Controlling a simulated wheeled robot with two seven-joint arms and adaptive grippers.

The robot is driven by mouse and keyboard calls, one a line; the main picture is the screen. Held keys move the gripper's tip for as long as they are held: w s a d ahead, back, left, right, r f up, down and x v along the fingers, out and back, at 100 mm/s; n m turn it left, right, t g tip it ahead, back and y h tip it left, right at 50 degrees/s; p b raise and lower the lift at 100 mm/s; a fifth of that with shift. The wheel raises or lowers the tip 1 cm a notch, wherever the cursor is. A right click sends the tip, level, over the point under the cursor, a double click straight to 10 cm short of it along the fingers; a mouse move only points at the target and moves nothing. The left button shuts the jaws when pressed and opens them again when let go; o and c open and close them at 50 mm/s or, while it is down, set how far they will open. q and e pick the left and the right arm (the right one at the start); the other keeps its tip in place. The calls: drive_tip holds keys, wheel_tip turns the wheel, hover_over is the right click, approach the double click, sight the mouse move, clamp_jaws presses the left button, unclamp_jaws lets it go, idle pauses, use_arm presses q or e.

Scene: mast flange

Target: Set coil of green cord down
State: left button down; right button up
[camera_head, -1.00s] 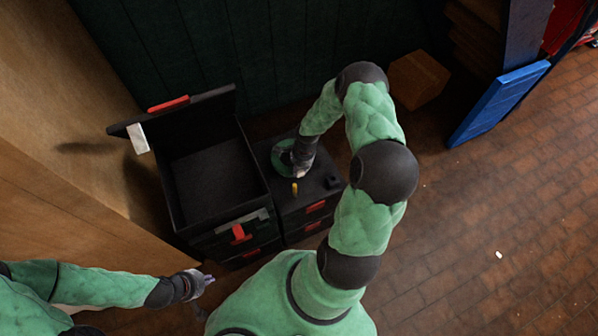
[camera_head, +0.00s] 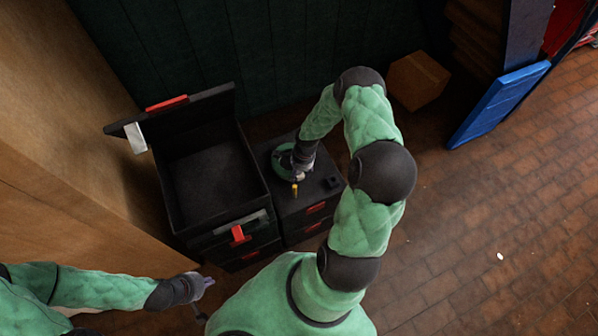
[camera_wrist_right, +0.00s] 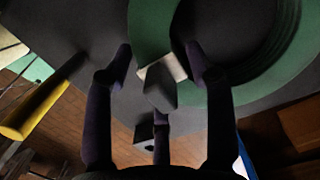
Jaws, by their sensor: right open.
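The coil of green cord (camera_head: 281,163) lies on the dark top of the closed black box on the right. In the right wrist view the coil (camera_wrist_right: 220,85) shows as a large green ring, with a pale band (camera_wrist_right: 163,70) around its near side. My right gripper (camera_head: 298,171) is over the near right part of the coil. In the wrist view its fingers (camera_wrist_right: 160,62) are spread apart on either side of the pale band. I cannot tell whether they touch the cord. My left gripper (camera_head: 206,283) is low at the left, away from the boxes; its fingers are too small to judge.
An open black box (camera_head: 205,185) with its lid raised stands left of the closed box (camera_head: 305,208). A yellow-handled tool (camera_wrist_right: 38,108) is beside the coil, near my right gripper. A brown box (camera_head: 418,80) and a blue panel (camera_head: 497,104) stand at the back right.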

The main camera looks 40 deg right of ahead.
drive_tip(key=r+p, duration=0.1)
drive_tip(key=r, duration=0.3)
drive_tip(key=r+p, duration=0.2)
drive_tip(key=r, duration=0.2)
drive_tip(key=d+r+p, duration=0.1)
drive_tip(key=r, duration=0.3)
drive_tip(key=shift+s+d, duration=0.1)
drive_tip(key=shift+s, duration=0.3)
use_arm(q)
wheel_tip(320, 180, up, 4)
drive_tip(key=shift+r, duration=0.25)
